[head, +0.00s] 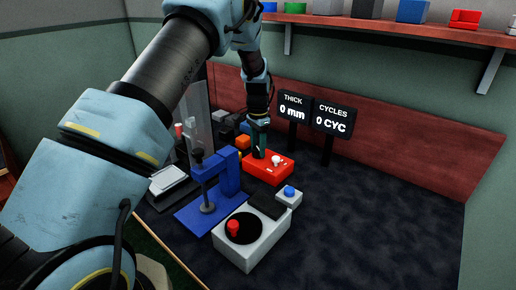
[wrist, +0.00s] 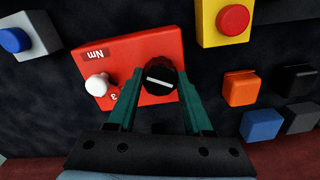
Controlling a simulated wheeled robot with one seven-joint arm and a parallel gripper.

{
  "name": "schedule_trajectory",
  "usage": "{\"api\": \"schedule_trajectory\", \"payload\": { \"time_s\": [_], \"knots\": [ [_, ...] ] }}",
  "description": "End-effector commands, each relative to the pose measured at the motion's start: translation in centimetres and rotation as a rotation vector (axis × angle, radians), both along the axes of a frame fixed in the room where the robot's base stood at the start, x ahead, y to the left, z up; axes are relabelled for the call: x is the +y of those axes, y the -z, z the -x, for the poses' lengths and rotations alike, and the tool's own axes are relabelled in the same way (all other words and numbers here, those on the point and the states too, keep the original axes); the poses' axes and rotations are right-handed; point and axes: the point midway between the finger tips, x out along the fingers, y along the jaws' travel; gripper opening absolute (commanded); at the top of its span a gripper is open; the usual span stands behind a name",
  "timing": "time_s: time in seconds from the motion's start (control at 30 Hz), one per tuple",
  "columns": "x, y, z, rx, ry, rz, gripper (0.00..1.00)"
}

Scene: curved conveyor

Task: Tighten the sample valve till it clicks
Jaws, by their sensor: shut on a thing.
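A red box (head: 266,172) stands on the dark table; in the wrist view its surface (wrist: 128,50) carries the marks "Nm" and "3". A black round knob (wrist: 160,70) with a white line, which looks like the sample valve, sits on its edge nearer my gripper. My gripper (wrist: 160,82) has its two green fingers shut on this knob, one on each side. A white knob (wrist: 97,85) is on the same box, left of the fingers, and also shows in the head view (head: 277,160). In the head view my gripper (head: 259,148) reaches down onto the box and hides the black knob.
A grey box (head: 252,244) with a red knob, a blue button box (head: 289,194) and a blue clamp stand (head: 222,178) are in front. A yellow box with a red button (wrist: 232,20) and small blocks (wrist: 240,88) are close by. Two display signs (head: 332,120) stand behind. The table's right side is clear.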

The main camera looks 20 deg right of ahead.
Motion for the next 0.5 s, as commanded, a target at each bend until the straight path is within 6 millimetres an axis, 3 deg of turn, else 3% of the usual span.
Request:
{"api": "schedule_trajectory", "payload": {
  "time_s": [0.03, 0.27, 0.5],
  "knots": [
    [-0.06, -0.09, -0.06, -0.002, 0.0, 0.002, 0.54],
    [-0.04, -0.05, -0.03, -0.001, -0.001, 0.001, 0.8],
    [-0.04, -0.05, -0.02, 0.0, -0.001, 0.001, 0.81]
  ]
}}
